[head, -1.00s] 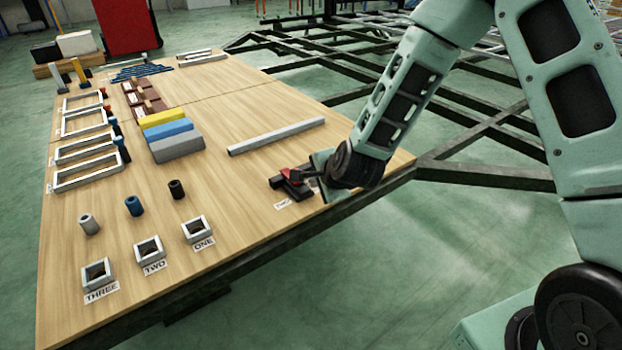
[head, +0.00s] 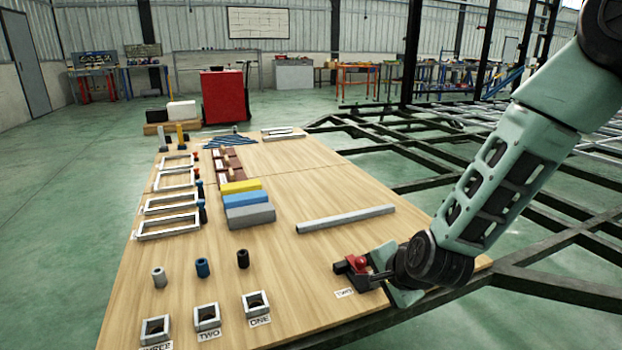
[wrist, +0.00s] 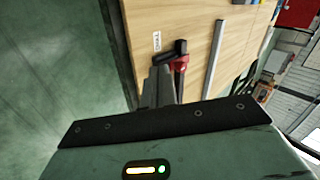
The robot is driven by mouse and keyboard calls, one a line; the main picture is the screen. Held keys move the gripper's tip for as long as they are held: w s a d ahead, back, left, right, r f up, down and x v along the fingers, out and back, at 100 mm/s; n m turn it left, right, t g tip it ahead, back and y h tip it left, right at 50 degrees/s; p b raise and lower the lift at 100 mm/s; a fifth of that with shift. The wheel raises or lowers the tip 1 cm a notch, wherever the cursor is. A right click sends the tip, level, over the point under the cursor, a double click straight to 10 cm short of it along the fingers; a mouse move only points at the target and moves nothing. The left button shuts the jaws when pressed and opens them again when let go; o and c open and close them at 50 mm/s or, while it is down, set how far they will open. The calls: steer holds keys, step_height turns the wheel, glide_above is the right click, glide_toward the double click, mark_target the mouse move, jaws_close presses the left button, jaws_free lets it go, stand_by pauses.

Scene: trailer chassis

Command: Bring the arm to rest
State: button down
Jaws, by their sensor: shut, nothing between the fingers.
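My arm reaches in from the right in the head view, its wrist low over the table's right edge. My gripper (head: 384,274) points left beside a small red and black tool (head: 356,267), which lies by a paper label (head: 344,293). In the wrist view my gripper (wrist: 158,82) shows two grey fingers together with nothing between them. The red and black tool (wrist: 179,62) is just beyond and right of the fingertips there. Whether they touch it I cannot tell.
The wooden table (head: 290,265) holds a long grey bar (head: 345,219), coloured blocks (head: 248,201), frames, short cylinders and square sockets (head: 256,304). A dark steel chassis (head: 560,285) lies behind and right of it. Bare table surrounds the bar.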

steer(key=s+a+r+n+g+y, duration=0.1)
steer(key=s+a+r+n+g, duration=0.3)
steer(key=s+n, duration=0.4)
steer(key=s+d+r+n+g+h, duration=0.1)
steer(key=s+r+n+g+h, duration=0.15)
steer(key=s+n, duration=0.55)
steer(key=s+d+r+n+g+h, duration=0.1)
steer(key=s+r+n, duration=0.25)
steer(key=s, duration=0.75)
step_height(320, 180, up, 33)
steer(key=s+p, duration=0.1)
steer(key=p, duration=3.1)
steer(key=shift+d, duration=0.15)
steer(key=shift+r, duration=0.1)
